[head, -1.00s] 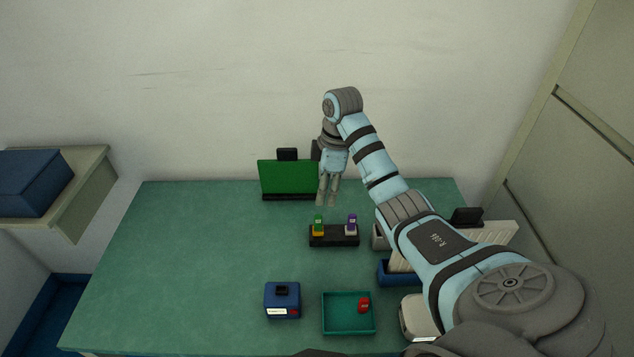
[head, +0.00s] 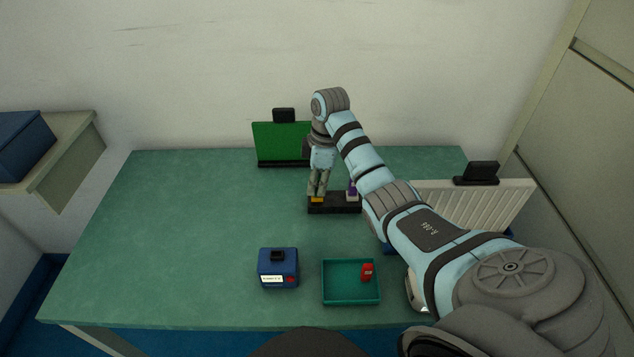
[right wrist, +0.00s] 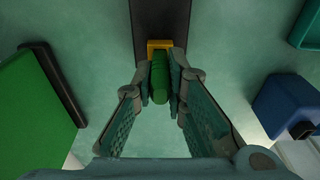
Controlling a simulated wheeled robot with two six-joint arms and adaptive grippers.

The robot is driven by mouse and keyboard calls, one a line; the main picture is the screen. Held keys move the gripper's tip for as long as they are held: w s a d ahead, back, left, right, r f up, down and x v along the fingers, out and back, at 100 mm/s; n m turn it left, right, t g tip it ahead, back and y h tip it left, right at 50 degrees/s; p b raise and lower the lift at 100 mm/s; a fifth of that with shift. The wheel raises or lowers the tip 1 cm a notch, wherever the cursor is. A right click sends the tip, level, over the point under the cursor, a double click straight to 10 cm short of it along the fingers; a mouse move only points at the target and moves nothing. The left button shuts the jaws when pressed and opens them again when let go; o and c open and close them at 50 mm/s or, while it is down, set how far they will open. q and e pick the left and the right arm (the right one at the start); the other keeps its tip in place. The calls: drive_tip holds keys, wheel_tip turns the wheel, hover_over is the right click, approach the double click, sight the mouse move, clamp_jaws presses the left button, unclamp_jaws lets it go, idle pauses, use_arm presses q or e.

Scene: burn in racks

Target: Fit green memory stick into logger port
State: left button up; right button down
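The green memory stick (right wrist: 160,82) stands upright in the black holder (head: 335,204), with a yellow part (right wrist: 160,46) at its base. In the head view my right gripper hides most of the stick. My right gripper (head: 318,194) points down over the holder's left end. My left gripper is out of view.
A purple stick (head: 352,188) stands at the holder's right end. A teal tray (head: 350,299) with a red stick (head: 367,271) lies right of the logger. A green panel (head: 280,144) stands behind; a white ribbed panel (head: 480,207) stands right. The table's left side is clear.

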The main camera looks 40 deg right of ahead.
drive_tip(key=shift+r+p, duration=0.8)
drive_tip(key=shift+p, duration=0.3)
idle(1.0)
drive_tip(key=shift+r+p, duration=0.8)
drive_tip(key=shift+p, duration=0.15)
